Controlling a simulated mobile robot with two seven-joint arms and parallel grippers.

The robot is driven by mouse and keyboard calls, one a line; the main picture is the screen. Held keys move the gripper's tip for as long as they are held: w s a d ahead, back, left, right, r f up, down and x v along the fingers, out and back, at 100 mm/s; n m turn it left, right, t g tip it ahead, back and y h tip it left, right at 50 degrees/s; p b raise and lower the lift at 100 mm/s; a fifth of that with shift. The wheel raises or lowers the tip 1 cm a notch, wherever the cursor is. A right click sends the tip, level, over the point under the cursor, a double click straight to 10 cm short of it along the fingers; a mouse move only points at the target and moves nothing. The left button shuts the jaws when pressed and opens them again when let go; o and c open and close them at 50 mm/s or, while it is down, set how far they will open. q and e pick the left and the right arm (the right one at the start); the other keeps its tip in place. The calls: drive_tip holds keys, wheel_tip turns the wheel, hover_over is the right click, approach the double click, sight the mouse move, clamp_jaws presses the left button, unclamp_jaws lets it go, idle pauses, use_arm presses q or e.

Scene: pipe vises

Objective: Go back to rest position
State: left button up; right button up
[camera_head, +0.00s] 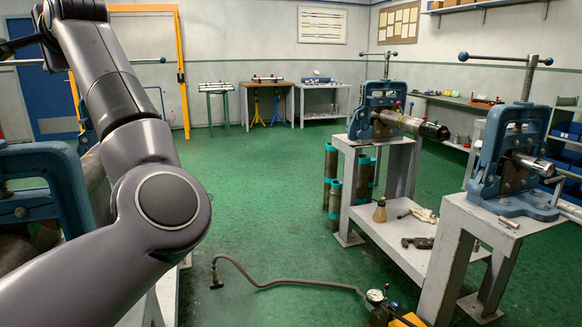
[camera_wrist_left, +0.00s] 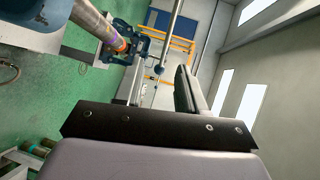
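My left arm comes in from the left of the head view and bends upward; its gripper cannot be made out clearly there. In the left wrist view, dark finger parts of my left gripper (camera_wrist_left: 188,90) show above a black plate. Whether they are apart or together is unclear, and nothing is clearly held between them. My right gripper is in neither view. A blue pipe vise (camera_head: 45,190) stands at the left of the head view, partly hidden behind my left arm. A blue vise with a pipe also shows in the left wrist view (camera_wrist_left: 122,42).
Two more blue vises, one farther back (camera_head: 378,105) and one nearer (camera_head: 508,160), hold pipes on grey stands at the right. A hose (camera_head: 285,282) with a gauge (camera_head: 375,295) lies on the green floor. Benches stand at the back wall.

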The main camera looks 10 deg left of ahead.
use_arm(q)
wheel_tip(320, 180, down, 4)
drive_tip(key=a+m+g+y+p, duration=0.1)
drive_tip(key=a+m+g+y, duration=0.1)
drive_tip(key=m+g+y, duration=0.15)
drive_tip(key=w+d+f+n+t+h+p, duration=0.2)
drive_tip(key=d+f+n+t+h, duration=0.2)
drive_tip(key=d+f+n+t, duration=0.8)
drive_tip(key=w+d+f+n+t+h+p, duration=0.25)
drive_tip(key=d+f+n+t+h, duration=0.35)
drive_tip(key=n, duration=1.2)
drive_tip(key=s+d+f+m+g+h+p, duration=0.1)
drive_tip(key=s+d+f+m+h, duration=0.25)
drive_tip(key=f+m, duration=0.45)
drive_tip(key=s+d+f+m+g+h+p, duration=0.15)
drive_tip(key=s+d+f+m+h, duration=0.3)
drive_tip(key=f, duration=0.65)
drive_tip(key=s+d+f+m+g, duration=0.2)
drive_tip(key=s+d+f+m, duration=0.1)
drive_tip(key=s+f+m, duration=0.1)
drive_tip(key=s+d+f+m+g+h+p, duration=0.1)
drive_tip(key=s+d+f+m+g, duration=0.2)
drive_tip(key=s+f, duration=0.4)
drive_tip(key=s+d+f+m+g+h, duration=0.1)
drive_tip(key=s+d+f+m+g, duration=0.2)
drive_tip(key=s+f+m, duration=0.2)
drive_tip(key=s+f, duration=0.1)
drive_tip(key=s, duration=0.2)
drive_tip(key=shift+d, duration=0.2)
